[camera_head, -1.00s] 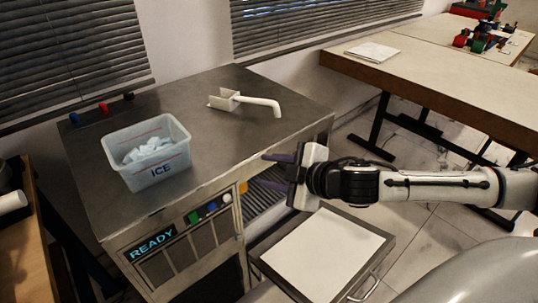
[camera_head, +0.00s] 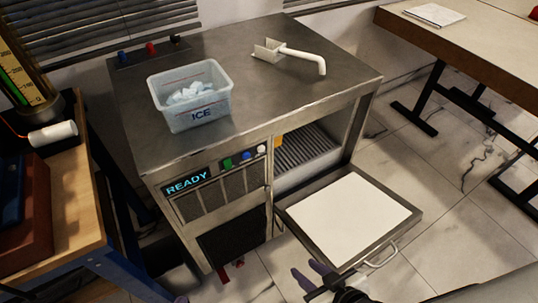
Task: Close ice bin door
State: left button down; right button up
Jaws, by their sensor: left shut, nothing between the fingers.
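The ice bin door (camera_head: 348,215) hangs open, folded down to about level in front of the steel ice machine (camera_head: 230,130). It has a white inner panel, a metal frame and a bar handle (camera_head: 382,256) on its outer edge. The bin opening (camera_head: 308,150) above it is uncovered and shows a ribbed interior. My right gripper (camera_head: 308,276) is at the bottom, near the door's front corner, with its two purple fingers apart and empty. Contact with the door cannot be told. My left gripper (camera_head: 181,299) shows only a purple tip at the bottom edge; it is shut and empty.
A wooden bench (camera_head: 62,200) stands close on the left, a table (camera_head: 480,50) at the back right. The tiled floor right of the door is clear.

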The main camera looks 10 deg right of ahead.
aim_at(344, 219)
jog(key=z, duration=0.75)
jog(key=k, duration=1.9)
jog(key=z, duration=0.3)
jog(key=i, duration=1.35)
jog(key=u, duration=0.35)
